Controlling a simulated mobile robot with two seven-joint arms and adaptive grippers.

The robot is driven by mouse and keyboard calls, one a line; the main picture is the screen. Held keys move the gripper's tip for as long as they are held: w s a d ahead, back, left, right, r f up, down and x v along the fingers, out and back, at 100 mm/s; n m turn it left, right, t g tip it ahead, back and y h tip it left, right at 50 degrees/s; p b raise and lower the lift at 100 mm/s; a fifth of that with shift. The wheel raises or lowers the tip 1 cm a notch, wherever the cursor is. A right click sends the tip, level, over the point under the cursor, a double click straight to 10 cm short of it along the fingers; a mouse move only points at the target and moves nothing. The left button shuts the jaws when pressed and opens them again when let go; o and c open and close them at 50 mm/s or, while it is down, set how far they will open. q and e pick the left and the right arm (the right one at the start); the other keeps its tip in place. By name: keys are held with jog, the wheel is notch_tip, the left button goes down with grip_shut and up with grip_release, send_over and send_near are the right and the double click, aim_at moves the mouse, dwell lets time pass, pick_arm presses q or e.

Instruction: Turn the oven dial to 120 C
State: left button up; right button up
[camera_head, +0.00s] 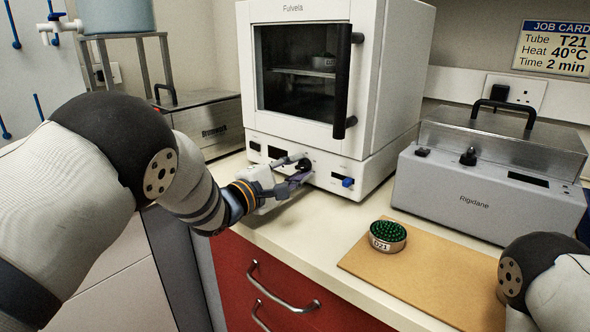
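The white Fulvela oven (385,80) stands at the back middle with its door closed. A dark dial (304,165) sits on its lower front panel, partly hidden by my gripper; its pointer and setting are too small to read. My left gripper (301,168) is at this panel, its fingers parted, one above and one below the dial. I cannot tell whether they press on it. A part of my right arm shows at the lower right; its gripper is out of view.
A blue knob (348,182) is right of the dial. The grey Rigidane unit (470,200) stands to the right. A tin of green items (388,243) sits on a tan board (430,275). A metal Brannwork unit (210,122) stands left. A job card (553,47) hangs on the wall.

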pick_arm(q)
jog(key=shift+m, duration=0.3)
grip_shut()
jog(key=shift+r+m, duration=0.15)
jog(key=shift+m, duration=2.95)
jog(key=shift+r, duration=0.1)
jog(key=o, duration=1)
grip_release()
jog(key=v, duration=1.2)
